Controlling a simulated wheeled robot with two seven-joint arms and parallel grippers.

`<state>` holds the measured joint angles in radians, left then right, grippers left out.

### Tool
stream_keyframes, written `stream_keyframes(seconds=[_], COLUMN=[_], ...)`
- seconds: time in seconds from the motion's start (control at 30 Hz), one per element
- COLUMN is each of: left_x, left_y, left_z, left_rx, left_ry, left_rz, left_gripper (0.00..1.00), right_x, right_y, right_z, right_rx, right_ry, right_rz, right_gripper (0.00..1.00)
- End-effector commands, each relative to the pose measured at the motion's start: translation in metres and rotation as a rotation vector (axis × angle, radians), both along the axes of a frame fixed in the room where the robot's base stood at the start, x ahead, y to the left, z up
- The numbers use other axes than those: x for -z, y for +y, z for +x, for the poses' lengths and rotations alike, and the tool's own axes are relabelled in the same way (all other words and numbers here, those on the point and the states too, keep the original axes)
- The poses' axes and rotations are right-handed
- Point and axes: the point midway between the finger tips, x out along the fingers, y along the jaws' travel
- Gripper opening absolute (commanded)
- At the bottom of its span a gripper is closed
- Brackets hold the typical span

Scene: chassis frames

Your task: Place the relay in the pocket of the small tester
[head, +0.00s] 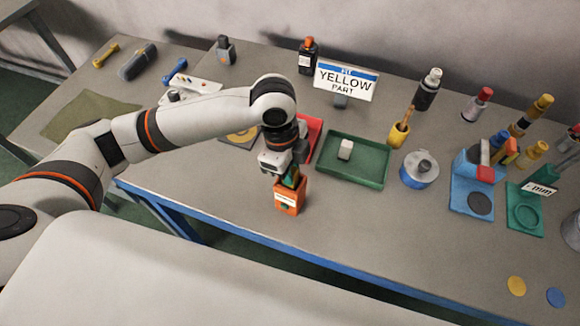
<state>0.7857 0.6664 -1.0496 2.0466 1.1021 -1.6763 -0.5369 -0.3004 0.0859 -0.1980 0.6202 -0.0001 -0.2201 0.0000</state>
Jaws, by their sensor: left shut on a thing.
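My left gripper (284,165) points down and is shut on a small dark green piece (291,180), which seems to be the relay. Most of this piece is hidden by the fingers. Directly below is a small orange box (289,199) with a white label, apparently the small tester. The green piece is at the top of this box; I cannot tell whether it is inside the pocket or just above it. My right gripper is not in view.
A green tray (377,176) with a white block (346,149) is right of the gripper. A red tray (314,132) is behind it. A round blue-sided container (419,170) and blue (458,200) and green (514,222) stands are farther right. The front centre table is clear.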

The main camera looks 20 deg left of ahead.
Motion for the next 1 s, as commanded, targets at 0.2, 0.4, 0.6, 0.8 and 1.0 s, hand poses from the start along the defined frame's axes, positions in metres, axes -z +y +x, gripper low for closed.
stream_keyframes(seconds=[0.2,0.4,0.6,0.8,1.0], left_x=[0.003,0.006,0.006,0.004,-0.019], left_y=[0.0,0.0,0.0,0.0,0.003], left_z=[0.0,0.0,0.0,0.0,0.002], left_rx=[0.001,0.001,0.001,0.001,0.001], left_ry=[-0.001,0.0,0.0,-0.001,-0.007], left_rz=[0.0,0.0,0.0,0.0,-0.002], left_gripper=[0.0,0.29,0.44,0.44,0.44], right_x=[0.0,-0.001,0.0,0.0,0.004], right_y=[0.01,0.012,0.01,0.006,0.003], right_z=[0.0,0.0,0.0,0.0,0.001], right_rx=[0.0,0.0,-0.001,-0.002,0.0], right_ry=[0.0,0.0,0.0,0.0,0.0], right_rz=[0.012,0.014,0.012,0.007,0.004], right_gripper=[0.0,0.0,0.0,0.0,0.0])
